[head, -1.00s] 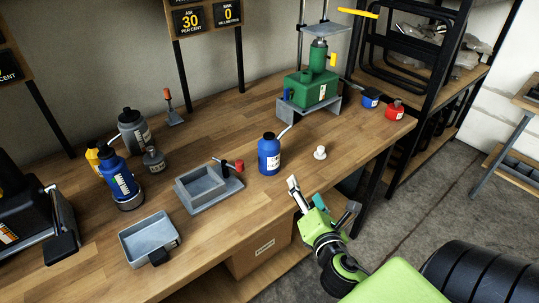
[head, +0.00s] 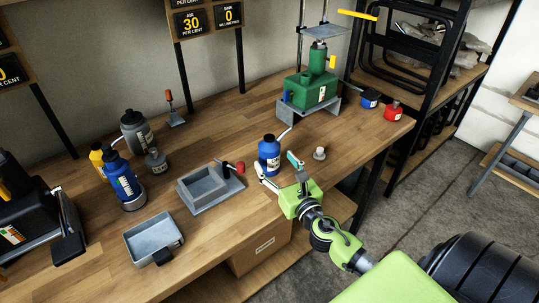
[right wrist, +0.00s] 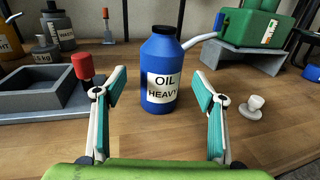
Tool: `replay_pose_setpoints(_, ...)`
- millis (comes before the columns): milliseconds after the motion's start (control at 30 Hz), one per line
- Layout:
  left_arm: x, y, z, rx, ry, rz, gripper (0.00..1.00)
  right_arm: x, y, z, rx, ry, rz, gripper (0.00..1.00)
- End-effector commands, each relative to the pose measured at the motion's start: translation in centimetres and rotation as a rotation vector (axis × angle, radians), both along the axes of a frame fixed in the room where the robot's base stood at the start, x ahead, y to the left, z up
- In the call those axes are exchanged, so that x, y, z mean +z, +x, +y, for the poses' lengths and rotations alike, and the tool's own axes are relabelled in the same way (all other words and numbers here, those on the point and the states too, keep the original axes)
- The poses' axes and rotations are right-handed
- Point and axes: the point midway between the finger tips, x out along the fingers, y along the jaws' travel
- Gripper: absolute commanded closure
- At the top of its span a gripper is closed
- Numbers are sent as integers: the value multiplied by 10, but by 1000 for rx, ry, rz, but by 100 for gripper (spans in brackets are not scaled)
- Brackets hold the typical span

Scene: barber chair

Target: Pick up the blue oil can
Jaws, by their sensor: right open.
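The blue oil can (head: 269,156) stands upright on the wooden workbench, near its front edge. In the right wrist view the blue oil can (right wrist: 160,70) carries a label reading "OIL HEAVY" and has a pale spout pointing up to the right. My right gripper (head: 277,168) is open just in front of the can. In the right wrist view the fingers of my right gripper (right wrist: 160,92) are spread to the left and right of the can, which stands slightly beyond the fingertips. Nothing is between the fingers. My left gripper is not in view.
A grey tray with a red-handled part (head: 203,190) sits left of the can. A small white knob-like piece (head: 319,154) stands to its right. A green press-like machine (head: 312,88) is behind right. Another blue bottle (head: 124,184) stands further left. Bare bench lies behind the can.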

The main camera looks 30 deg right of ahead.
Motion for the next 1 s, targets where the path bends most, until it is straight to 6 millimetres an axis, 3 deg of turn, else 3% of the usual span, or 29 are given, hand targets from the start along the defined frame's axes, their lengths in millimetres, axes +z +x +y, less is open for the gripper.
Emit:
replay_pose_setpoints(333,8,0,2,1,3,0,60,-2,44,-9,-1,3,-1,36)
replay_pose_setpoints(633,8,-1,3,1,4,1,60,-3,50,-9,1,2,1,36)
replay_pose_setpoints(667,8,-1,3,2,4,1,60,-3,50,-9,1,2,1,38)
replay_pose_setpoints(867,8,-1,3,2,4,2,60,-3,50,-10,0,2,1,90)
replay_pose_setpoints(900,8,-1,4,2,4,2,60,-3,50,-10,0,2,1,95)
replay_pose_setpoints(1000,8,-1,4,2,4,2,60,-2,50,-10,0,2,-2,95)
